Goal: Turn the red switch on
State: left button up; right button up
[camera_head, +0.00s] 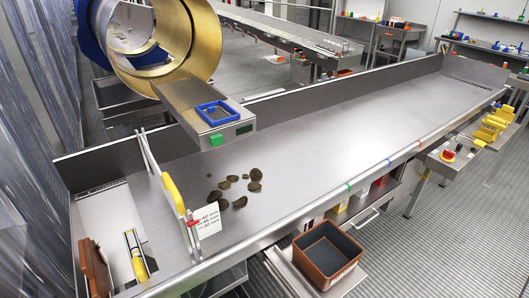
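A small red round knob on a yellow base (447,155) sits on a metal side shelf beyond the right edge of the long steel table. It is the only red control I can make out, and it is too small to tell its setting. A metal box (190,102) under the brass drum (178,50) has a green part (216,140) and a dark display on its front, with a blue frame on top. Neither of my grippers shows in this view.
The steel table (330,125) is mostly bare, with several brown pieces (240,202) at its left. A yellow-handled tool (136,256) lies at the lower left. A brown bin (327,253) stands below the front edge. Yellow objects (492,125) sit near the knob.

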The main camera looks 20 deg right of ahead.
aim_at(448, 154)
jog(key=l+z, duration=0.15)
jog(key=l, duration=0.3)
jog(key=l+z, duration=0.15)
jog(key=l, duration=0.3)
jog(key=i+l+z, duration=0.2)
jog(key=l, duration=0.25)
jog(key=l+z, duration=0.15)
jog(key=l, duration=0.3)
jog(key=i+l+z, duration=0.15)
jog(key=l, duration=0.3)
jog(key=i+l+z, duration=0.15)
jog(key=l, duration=0.25)
